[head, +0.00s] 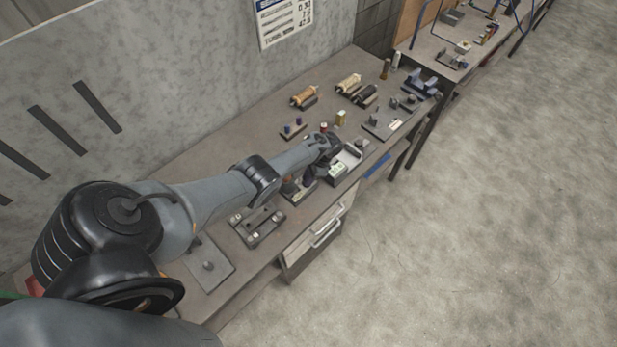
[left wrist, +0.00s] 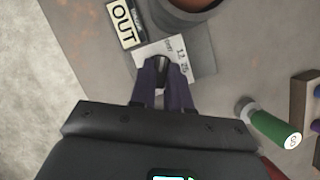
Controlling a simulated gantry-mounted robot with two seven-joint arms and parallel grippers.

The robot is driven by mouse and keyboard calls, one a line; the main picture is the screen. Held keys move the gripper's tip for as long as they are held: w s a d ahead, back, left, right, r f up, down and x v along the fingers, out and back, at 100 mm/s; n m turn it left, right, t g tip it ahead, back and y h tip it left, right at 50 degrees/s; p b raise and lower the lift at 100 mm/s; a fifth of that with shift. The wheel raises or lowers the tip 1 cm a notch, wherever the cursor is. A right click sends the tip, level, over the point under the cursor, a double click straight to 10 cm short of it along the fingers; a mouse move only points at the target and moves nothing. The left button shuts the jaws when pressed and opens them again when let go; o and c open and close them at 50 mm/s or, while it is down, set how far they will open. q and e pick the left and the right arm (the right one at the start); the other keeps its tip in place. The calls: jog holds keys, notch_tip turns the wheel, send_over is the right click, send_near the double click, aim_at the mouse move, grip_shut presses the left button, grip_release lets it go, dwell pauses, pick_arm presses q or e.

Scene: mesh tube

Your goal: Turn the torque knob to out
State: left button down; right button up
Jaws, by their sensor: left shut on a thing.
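In the left wrist view the dark fingers of my left gripper (left wrist: 163,72) are shut on a small dark piece that looks like the torque knob (left wrist: 162,62). The fingers cover most of it, and its pointing direction cannot be told. A white label with printed figures (left wrist: 174,50) lies right behind the fingertips on a grey block. An OUT plate (left wrist: 124,24) stands to the upper left of it. In the head view my left gripper (head: 318,165) is low over the bench, and its own wrist hides the knob. My right gripper is not in view.
A brown round part (left wrist: 192,4) sits on the grey block beyond the label. A green cylinder (left wrist: 272,127) lies to the right of the fingers. In the head view a pale tray (head: 346,162) is close right of the gripper. Several fixtures stand along the bench (head: 225,150).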

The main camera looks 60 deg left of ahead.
pick_arm(q)
jog(key=c, duration=1.1)
grip_release()
jog(key=shift+r, duration=0.1)
jog(key=p+v, duration=0.2)
jog(key=v, duration=0.8)
jog(key=shift+w+r, duration=0.15)
jog(key=shift+r, duration=0.15)
